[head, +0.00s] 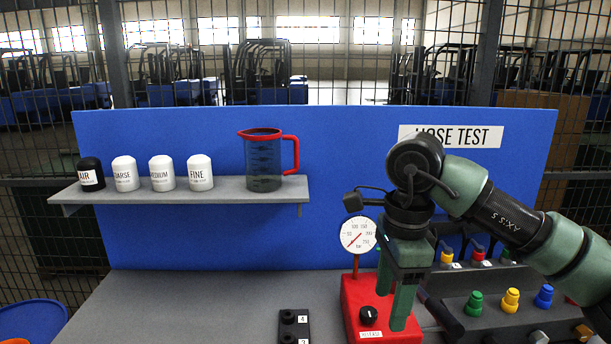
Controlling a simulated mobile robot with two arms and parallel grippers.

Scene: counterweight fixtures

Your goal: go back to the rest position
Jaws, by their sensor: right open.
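My right arm comes in from the right, and its gripper (392,309) points down over the red gauge box (358,306). Its two green fingers are apart with nothing seen between them. They overlap the box's right part in the picture; I cannot tell whether they touch it. The box carries a round white dial gauge (359,235) on a red stem and a black knob (368,316). My left gripper is not in view.
A grey shelf (254,191) holds a red-rimmed jug (263,160) and several labelled caps, one black (90,174). A black numbered block (294,325) stands left of the box. Coloured knobs (510,300) lie right, partly behind my arm. The bench (190,305) is clear at left.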

